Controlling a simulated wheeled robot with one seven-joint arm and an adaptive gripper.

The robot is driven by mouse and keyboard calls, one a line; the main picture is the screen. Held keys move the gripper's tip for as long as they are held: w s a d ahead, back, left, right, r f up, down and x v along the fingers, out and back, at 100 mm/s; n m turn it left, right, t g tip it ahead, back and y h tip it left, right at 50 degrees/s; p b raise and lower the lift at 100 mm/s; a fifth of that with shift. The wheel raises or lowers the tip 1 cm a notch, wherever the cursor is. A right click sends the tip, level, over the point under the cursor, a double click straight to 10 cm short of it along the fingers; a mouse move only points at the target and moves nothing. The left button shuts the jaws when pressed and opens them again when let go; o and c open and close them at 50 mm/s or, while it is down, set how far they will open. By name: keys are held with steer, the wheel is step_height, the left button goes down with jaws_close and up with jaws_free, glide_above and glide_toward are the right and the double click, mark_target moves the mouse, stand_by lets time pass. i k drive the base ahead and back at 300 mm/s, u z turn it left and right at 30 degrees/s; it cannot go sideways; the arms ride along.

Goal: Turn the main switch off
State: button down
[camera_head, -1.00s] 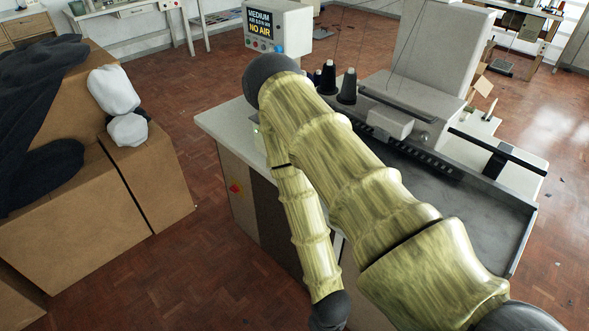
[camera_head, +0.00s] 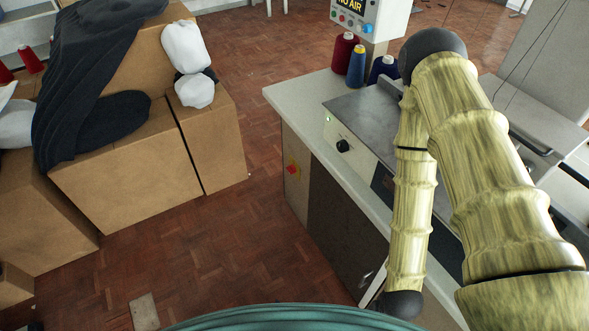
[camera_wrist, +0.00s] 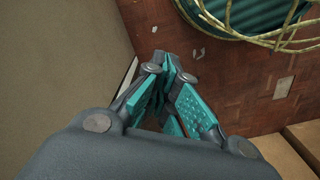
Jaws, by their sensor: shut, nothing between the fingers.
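The main switch (camera_head: 292,169), a small red knob on a yellow plate, sits on the pale end panel of the machine cabinet (camera_head: 296,190) in the head view. Its exact knob angle is too small to tell. My gripper (camera_wrist: 168,68) shows in the wrist view with its teal-padded fingers together and nothing between them. It is low beside a flat beige and dark surface, above the floor. The switch does not show in the wrist view. In the head view my arm hangs over the cabinet's front side, right of the switch and apart from it; the gripper is mostly hidden.
Thread cones (camera_head: 356,66) and a control box (camera_head: 366,18) stand behind. Cardboard boxes (camera_head: 130,165) with dark cloth (camera_head: 100,75) are at left. Parquet floor (camera_head: 235,225) lies free between.

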mark_target(292, 168)
steer(key=k, duration=1.1)
steer(key=u, duration=0.7)
steer(key=i, duration=1.2)
steer(key=z, duration=0.35)
